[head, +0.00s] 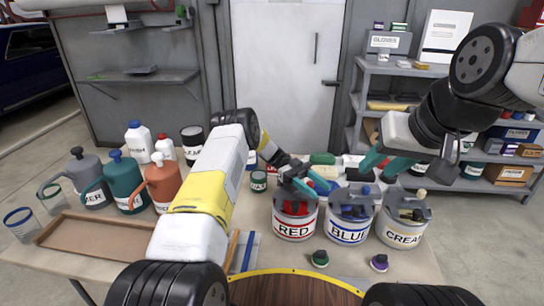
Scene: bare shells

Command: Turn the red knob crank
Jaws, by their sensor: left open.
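The can labelled RED (295,222) stands on the table with a grey crank lid on top. A small red part, likely its knob, shows at the lid among my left gripper's fingers. My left gripper (300,182) is open at the lid of the RED can and hides much of it. I cannot tell whether its fingers touch the knob. My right gripper (408,168) is open, its teal fingers spread above and behind the BLUE and CREAM cans, apparently empty.
The BLUE can (348,228) and CREAM can (404,232) stand right of the RED one. Green (320,259) and purple (379,263) knobbed pieces lie in front. Jugs (121,183) and a brown tray (95,238) are at left. Shelves (500,180) stand behind right.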

